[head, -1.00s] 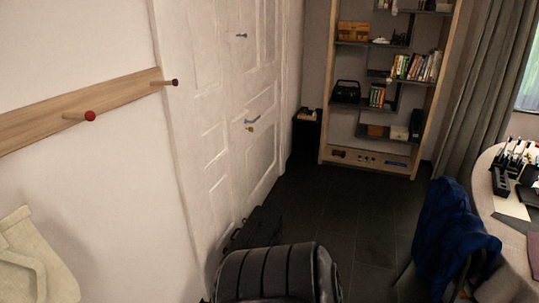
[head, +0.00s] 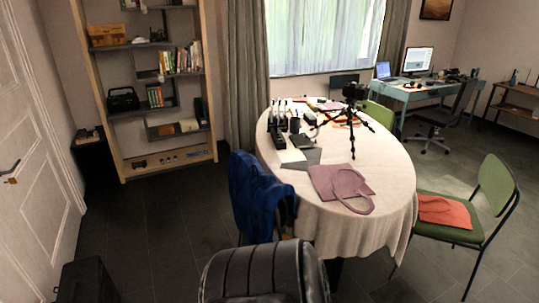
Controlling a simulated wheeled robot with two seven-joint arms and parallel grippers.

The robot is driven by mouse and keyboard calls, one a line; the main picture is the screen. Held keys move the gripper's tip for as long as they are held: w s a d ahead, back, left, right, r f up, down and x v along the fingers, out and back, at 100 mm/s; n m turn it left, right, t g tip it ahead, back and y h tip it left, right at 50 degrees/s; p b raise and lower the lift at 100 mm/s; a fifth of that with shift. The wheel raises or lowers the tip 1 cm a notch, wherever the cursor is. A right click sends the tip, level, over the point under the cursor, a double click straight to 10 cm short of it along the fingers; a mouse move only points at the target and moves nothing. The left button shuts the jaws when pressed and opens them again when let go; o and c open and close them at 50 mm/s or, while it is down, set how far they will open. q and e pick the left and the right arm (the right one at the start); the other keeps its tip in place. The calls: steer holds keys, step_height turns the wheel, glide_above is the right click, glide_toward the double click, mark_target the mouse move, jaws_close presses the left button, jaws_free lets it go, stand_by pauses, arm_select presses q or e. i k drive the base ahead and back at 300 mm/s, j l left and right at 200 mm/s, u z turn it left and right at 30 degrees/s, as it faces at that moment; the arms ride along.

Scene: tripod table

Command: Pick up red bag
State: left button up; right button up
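An orange-red bag (head: 444,211) lies flat on the seat of a green chair (head: 494,188) at the right of the head view. A mauve bag (head: 338,183) with a looped handle lies flat near the front of the round table (head: 388,201), which has a pale cloth. Neither of my grippers shows in the head view.
A chair with a blue garment (head: 257,197) stands at the table's left. A tripod (head: 351,118) and several small items stand on the table. A shelf unit (head: 122,110) is at the back left, a desk (head: 410,92) at the back right.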

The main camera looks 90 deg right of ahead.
mark_target(436, 210)
steer(key=z, duration=4.15)
steer(key=u, duration=0.3)
steer(key=i+l+u, duration=0.9)
steer(key=i+j, duration=0.05)
